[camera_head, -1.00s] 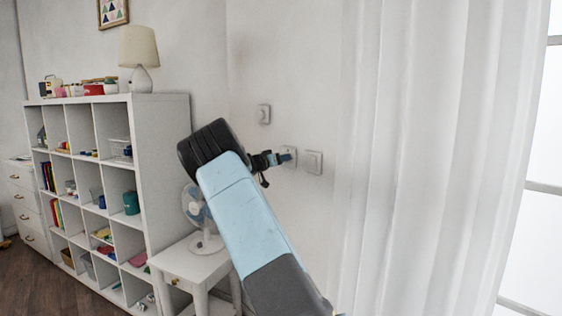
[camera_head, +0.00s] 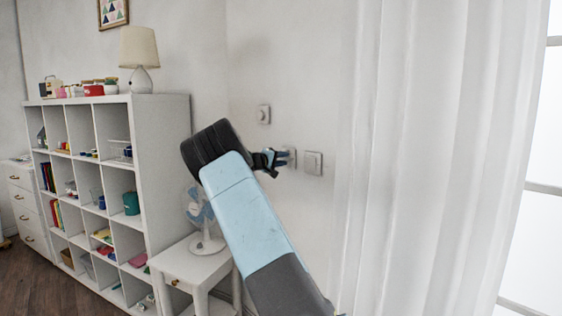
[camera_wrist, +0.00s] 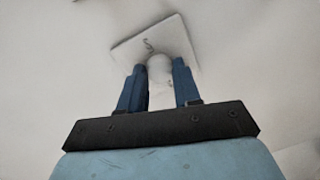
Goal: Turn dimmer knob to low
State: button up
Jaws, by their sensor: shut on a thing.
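The dimmer knob (camera_wrist: 160,68) is a small round white knob on a square white wall plate (camera_wrist: 181,35). In the wrist view it lies between the two blue fingers of my gripper (camera_wrist: 160,76), which is shut on it. The plate looks turned relative to the fingers and has small dark marks above and below the knob. In the head view my gripper (camera_head: 282,158) is at the middle wall plate (camera_head: 292,152); the fingers and wrist partly cover that plate, and the knob cannot be made out there.
Another wall plate with a knob (camera_head: 264,114) is above left, and a flat switch (camera_head: 313,162) is close on the right. A white curtain (camera_head: 430,150) hangs further right. A small table (camera_head: 190,265) with a fan (camera_head: 202,215) and a shelf (camera_head: 165,150) stand left.

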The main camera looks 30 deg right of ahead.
jog(key=n, duration=0.5)
jog(key=shift+w+g, duration=0.1)
jog(key=shift+g, duration=0.2)
jog(key=n+g, duration=0.1)
jog(key=n, duration=0.5)
jog(key=shift+f, duration=0.15)
jog(key=n, duration=0.6)
jog(key=shift+f+h, duration=0.2)
jog(key=shift+h, duration=0.2)
jog(key=n, duration=0.4)
jog(key=shift+f+n, duration=0.1)
jog(key=shift+n, duration=0.3)
jog(key=o, duration=1.1)
jog(key=shift+r, duration=0.2)
jog(key=shift+c, duration=0.2)
